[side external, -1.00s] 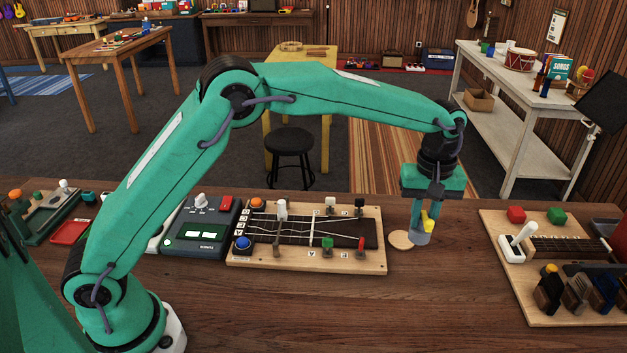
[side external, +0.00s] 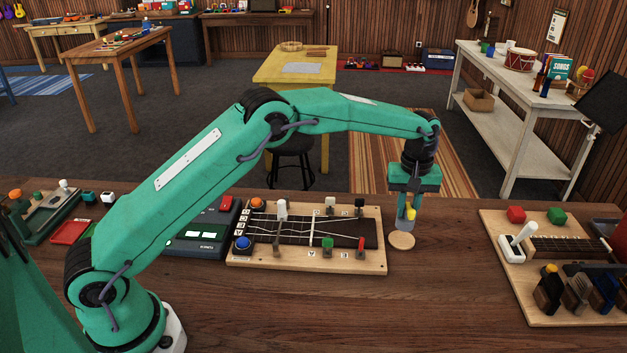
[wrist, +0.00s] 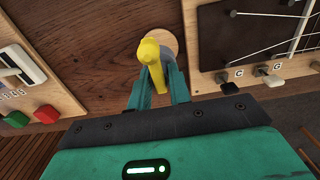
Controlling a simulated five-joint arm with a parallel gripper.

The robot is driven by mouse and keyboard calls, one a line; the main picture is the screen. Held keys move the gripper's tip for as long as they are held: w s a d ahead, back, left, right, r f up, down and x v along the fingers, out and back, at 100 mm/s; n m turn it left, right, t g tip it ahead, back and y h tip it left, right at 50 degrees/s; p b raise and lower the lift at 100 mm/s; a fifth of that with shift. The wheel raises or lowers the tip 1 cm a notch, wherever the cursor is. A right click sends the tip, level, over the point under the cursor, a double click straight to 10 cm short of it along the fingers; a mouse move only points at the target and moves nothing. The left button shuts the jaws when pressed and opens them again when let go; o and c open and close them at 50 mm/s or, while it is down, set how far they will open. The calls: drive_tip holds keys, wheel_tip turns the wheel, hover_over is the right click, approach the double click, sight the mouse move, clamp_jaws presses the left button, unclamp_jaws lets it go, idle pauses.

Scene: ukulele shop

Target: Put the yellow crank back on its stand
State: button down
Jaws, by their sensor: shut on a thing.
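The yellow crank (side external: 411,213) is held between the fingers of my gripper (side external: 407,222), which is shut on it and points down. A grey part shows just below the yellow one. In the wrist view the crank (wrist: 151,50) stands out past my green fingers (wrist: 158,85). The round pale wooden stand (side external: 401,241) lies on the workbench, right of the ukulele board. In the side view the crank is just above and behind it. In the wrist view the crank covers part of the stand (wrist: 168,42). I cannot tell whether they touch.
The ukulele board (side external: 300,262) with knobs and strings is close on the left. A board with red and green blocks (side external: 525,310) stands to the right. The dark workbench (side external: 440,300) is clear between them and in front.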

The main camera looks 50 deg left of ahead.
sight(406, 216)
drive_tip(key=shift+f, duration=0.1)
drive_tip(key=shift+f, duration=1.9)
drive_tip(key=shift+f, duration=0.15)
drive_tip(key=c, duration=1.3)
unclamp_jaws()
wheel_tip(406, 216, up, 12)
drive_tip(key=shift+r, duration=0.15)
